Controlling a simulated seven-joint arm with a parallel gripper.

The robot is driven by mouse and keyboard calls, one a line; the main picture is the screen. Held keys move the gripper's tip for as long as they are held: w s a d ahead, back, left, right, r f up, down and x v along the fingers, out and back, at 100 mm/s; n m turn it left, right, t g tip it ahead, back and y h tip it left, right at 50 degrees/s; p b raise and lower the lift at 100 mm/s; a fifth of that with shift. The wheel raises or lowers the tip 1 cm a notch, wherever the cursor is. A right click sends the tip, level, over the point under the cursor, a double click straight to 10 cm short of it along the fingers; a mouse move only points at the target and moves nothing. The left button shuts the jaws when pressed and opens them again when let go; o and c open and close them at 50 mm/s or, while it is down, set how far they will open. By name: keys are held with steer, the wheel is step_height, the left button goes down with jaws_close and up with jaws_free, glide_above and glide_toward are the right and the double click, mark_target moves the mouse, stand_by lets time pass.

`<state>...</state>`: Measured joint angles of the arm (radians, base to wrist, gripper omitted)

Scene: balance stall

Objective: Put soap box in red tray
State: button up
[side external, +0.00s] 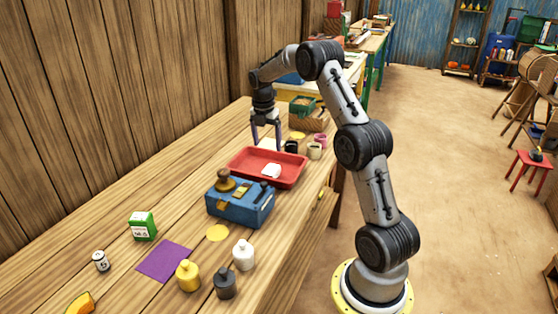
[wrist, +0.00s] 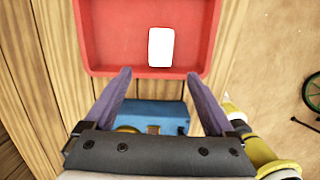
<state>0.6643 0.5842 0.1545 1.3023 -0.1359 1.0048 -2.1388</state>
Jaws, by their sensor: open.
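The red tray (side external: 240,163) lies on the wooden table; it also fills the top of the wrist view (wrist: 105,40). A small white box (side external: 271,171) lies inside it, near one wall in the wrist view (wrist: 161,47); it may be the soap box, but no label is readable. My gripper (side external: 266,145) is open and empty, above the tray's far edge in the side view. Its two fingers also show in the wrist view (wrist: 158,76), spread apart, with nothing between them. The white box is apart from the fingers.
A blue box (side external: 240,203) with items on top stands beside the tray. Cups (side external: 314,151) stand beyond the tray. A wooden wall borders the table.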

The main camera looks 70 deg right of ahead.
steer(key=s+a+r+m+t, duration=0.2)
steer(key=s+a+r+m, duration=0.15)
steer(key=a+r, duration=0.55)
steer(key=s+a+r+m+t, duration=0.1)
steer(key=s+a+r+m, duration=0.35)
steer(key=a, duration=0.85)
steer(key=s+a+f+m+t+y, duration=0.1)
steer(key=s+a+m+t, duration=0.1)
steer(key=s+a+m, duration=0.7)
steer(key=s+a, duration=0.4)
steer(key=s, duration=0.3)
steer(key=shift+s+a+m+t+y, duration=0.2)
steer(key=shift+s+m+t+y, duration=0.1)
steer(key=shift+s+y, duration=0.1)
